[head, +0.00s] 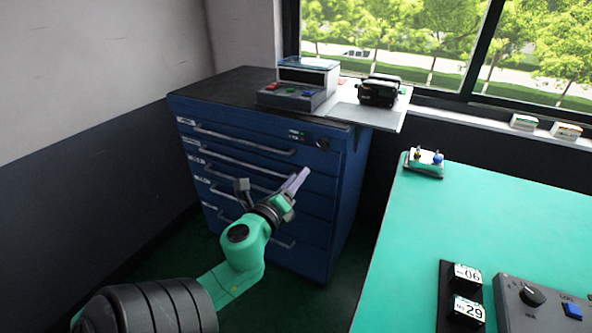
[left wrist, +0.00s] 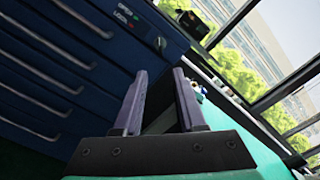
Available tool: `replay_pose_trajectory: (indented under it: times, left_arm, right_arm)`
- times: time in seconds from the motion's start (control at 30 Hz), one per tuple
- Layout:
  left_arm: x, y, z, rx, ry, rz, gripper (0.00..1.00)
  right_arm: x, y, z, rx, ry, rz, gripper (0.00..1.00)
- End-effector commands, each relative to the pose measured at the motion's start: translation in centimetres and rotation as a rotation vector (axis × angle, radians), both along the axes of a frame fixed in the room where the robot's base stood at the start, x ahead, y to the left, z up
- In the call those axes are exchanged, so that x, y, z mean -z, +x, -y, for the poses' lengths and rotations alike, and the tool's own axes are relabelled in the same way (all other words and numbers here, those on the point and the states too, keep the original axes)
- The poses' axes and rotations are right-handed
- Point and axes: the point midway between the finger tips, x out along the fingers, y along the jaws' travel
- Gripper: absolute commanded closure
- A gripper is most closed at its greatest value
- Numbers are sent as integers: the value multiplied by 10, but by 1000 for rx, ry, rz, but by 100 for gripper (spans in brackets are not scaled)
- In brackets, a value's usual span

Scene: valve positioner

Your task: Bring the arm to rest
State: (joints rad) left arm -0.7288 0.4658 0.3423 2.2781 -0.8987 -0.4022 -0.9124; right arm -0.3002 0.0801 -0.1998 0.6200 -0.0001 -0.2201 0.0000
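My left arm (head: 247,248) reaches in from the lower left in the head view. Its left gripper (head: 297,180) is in the air in front of the blue drawer cabinet (head: 333,205). In the left wrist view the two fingers of the left gripper (left wrist: 160,85) stand apart with nothing between them. I cannot tell how far the fingertips are from the cabinet front. My right gripper is not in either view.
The cabinet carries a grey device with coloured buttons (head: 298,84) and a black device (head: 378,91) on a plate (head: 385,118). A green table (head: 480,220) on the right holds a control box (head: 545,305) and number blocks (head: 467,275). A grey wall stands at left.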

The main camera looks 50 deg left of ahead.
Motion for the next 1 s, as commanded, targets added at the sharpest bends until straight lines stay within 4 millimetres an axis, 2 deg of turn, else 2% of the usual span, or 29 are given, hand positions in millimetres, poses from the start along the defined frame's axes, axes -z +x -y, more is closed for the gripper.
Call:
replay_pose_trajectory:
  times: [0.5,0.57,0.6,0.67,0.77,0.8,0.83,0.93,1.0]
  left_arm:
    - [0,0,0,0,-2,-1,60]
    - [7,0,-3,-6,-23,-10,60]
    - [17,1,-8,-15,-57,-25,60]
    - [44,2,-19,-41,-148,-62,60]
    - [122,-5,-38,-123,-394,-153,60]
    - [159,-12,-42,-165,-510,-191,60]
    - [186,-19,-44,-201,-598,-219,60]
    - [276,-50,-35,-336,-883,-305,60]
    - [334,-80,-19,-450,-1071,-359,60]
  right_arm:
    - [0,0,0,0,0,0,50]
    - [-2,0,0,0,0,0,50]
    - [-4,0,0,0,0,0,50]
    - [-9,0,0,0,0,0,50]
    - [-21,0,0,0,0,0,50]
    - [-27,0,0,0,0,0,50]
    - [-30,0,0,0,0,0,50]
    - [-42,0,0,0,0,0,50]
    - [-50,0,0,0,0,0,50]
